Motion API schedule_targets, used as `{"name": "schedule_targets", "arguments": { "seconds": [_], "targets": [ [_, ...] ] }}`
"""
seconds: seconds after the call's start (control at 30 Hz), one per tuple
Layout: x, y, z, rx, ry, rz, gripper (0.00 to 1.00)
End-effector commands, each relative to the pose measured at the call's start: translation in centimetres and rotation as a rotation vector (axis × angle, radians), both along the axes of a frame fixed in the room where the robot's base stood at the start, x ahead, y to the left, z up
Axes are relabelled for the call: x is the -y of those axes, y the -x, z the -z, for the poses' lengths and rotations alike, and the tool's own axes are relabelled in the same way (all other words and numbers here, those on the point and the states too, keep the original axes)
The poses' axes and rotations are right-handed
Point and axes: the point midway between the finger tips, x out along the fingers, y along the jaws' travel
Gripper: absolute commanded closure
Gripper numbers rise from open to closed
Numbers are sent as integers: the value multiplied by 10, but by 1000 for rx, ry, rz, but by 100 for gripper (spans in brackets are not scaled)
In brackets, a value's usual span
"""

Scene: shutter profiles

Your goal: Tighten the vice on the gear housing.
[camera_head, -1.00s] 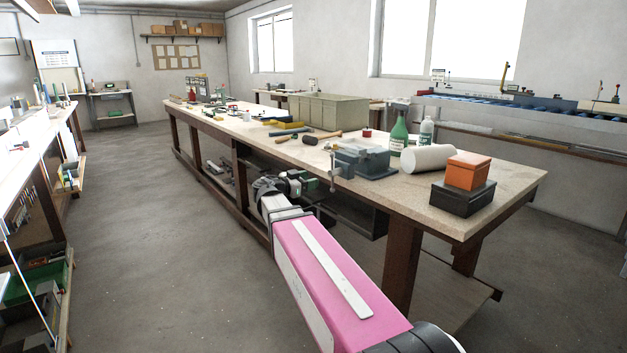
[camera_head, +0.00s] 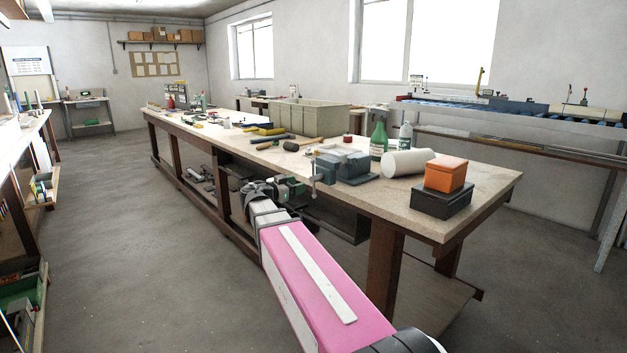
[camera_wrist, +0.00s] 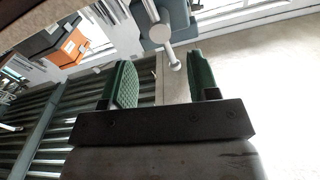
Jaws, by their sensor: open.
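The blue-grey vice (camera_head: 345,164) sits near the front edge of the workbench, with its screw handle (camera_head: 316,176) hanging over the edge. I cannot make out a gear housing in its jaws. My gripper (camera_head: 301,188) is just off the bench edge, left of and below the handle. In the wrist view, the two green-padded fingers of my gripper (camera_wrist: 163,78) are apart with nothing between them. The vice (camera_wrist: 168,14) and its pale round handle (camera_wrist: 160,32) show just beyond the fingertips, apart from them.
The workbench (camera_head: 440,205) has an orange box (camera_head: 445,174) on a black box (camera_head: 441,199), a white roll (camera_head: 408,163) and a green bottle (camera_head: 378,142) right of the vice. A mallet (camera_head: 298,144) lies behind it. The floor (camera_head: 150,260) at left is clear.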

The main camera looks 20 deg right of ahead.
Motion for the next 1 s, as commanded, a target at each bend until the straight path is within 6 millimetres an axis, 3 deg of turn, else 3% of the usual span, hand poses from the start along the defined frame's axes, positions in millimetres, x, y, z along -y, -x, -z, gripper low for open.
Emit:
{"name": "schedule_targets", "arguments": {
  "seconds": [0.2, 0.4, 0.6, 0.9, 1.0],
  "targets": [
    [39, -15, 0, 0, 0, 2, 45],
    [65, -25, 0, 0, 0, 1, 45],
    [77, -28, 0, 0, 0, 0, 45],
    [78, -29, 0, 0, 0, -1, 45],
    [78, -29, 0, 0, 0, 0, 78]
  ]
}}
